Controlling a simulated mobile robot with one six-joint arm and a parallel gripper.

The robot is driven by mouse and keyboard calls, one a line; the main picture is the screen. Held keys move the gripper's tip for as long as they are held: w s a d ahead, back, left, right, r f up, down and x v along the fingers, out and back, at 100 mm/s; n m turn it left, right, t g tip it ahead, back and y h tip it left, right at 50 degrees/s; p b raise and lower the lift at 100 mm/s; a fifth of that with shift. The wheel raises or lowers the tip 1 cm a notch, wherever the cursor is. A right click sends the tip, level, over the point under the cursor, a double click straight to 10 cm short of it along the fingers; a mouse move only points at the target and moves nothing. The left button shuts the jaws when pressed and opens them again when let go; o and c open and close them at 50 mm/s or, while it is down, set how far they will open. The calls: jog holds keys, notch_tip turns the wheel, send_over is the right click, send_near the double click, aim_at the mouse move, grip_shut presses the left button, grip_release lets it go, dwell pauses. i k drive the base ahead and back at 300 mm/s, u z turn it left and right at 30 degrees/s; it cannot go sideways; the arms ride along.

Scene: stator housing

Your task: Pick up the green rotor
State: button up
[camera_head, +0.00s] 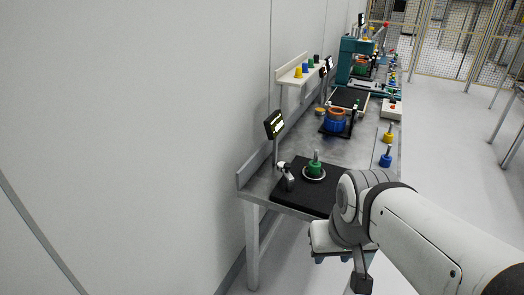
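A green rotor (315,168) with a grey shaft stands upright in a pale ring on a black mat (289,197) at the near end of the workbench. My gripper (342,262) is in front of the bench's near right corner, lower in the picture than the rotor and apart from it. Its fingers are mostly hidden under my wrist, so I cannot see whether they are open or shut.
A small clamp-like device (286,174) stands left of the rotor, with a display (274,124) behind. Blue (385,158) and yellow (388,136) rotors stand along the right edge. A blue and orange housing (335,120) sits farther back. The floor right of the bench is clear.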

aim_at(314, 165)
jog(key=u, duration=0.15)
jog(key=i, duration=1)
